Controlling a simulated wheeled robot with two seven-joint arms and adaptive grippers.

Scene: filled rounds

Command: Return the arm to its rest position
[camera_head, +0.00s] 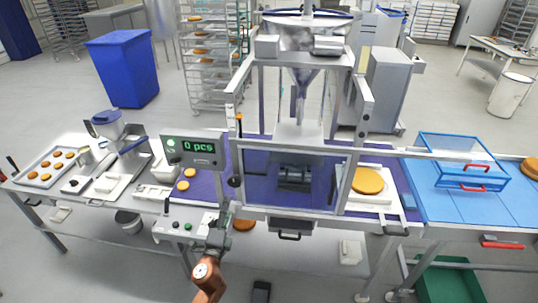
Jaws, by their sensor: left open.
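My left gripper (217,232) is at the lower middle of the head view, at the end of an orange-brown arm. It is in front of the table's front edge, below the display that reads "0 pcs" (192,149). It is open, and I see nothing between its fingers. It is close to the control box with buttons (186,223), and I cannot tell if they touch. My right gripper is not in view.
A depositing machine with a funnel (300,75) stands mid-table behind a clear guard. Small rounds (183,186) lie on the purple belt left of it. A large round (368,180) lies to its right. A tray of rounds (46,177) is at far left, a blue belt (440,200) at right.

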